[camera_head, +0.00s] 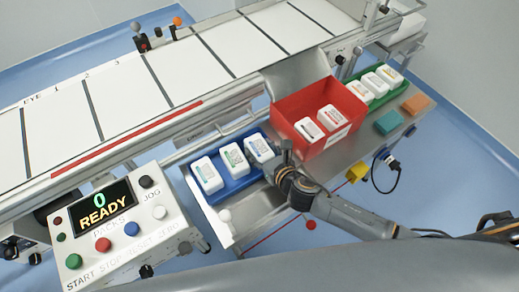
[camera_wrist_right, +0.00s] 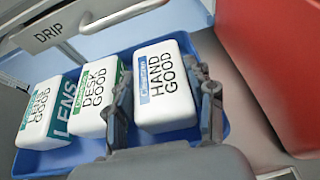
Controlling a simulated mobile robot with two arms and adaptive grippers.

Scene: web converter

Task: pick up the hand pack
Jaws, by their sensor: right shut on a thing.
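The hand pack (camera_wrist_right: 163,88) is a white box with a blue label reading HAND GOOD. It stands at the right end of the blue tray (camera_wrist_right: 53,161), and it also shows in the head view (camera_head: 259,149). My right gripper (camera_wrist_right: 166,100) has a finger on each side of the pack and is shut on it. In the head view my right gripper (camera_head: 285,158) reaches the tray from the right. The pack still appears to be in the tray; whether it is lifted is unclear. My left gripper is not in view.
The desk pack (camera_head: 234,158) and lens pack (camera_head: 207,175) stand left of the hand pack. A red bin (camera_head: 290,104) with white packs is close on the right. A green tray (camera_head: 396,87), a control box (camera_head: 120,235) and a conveyor (camera_head: 140,107) surround the bench.

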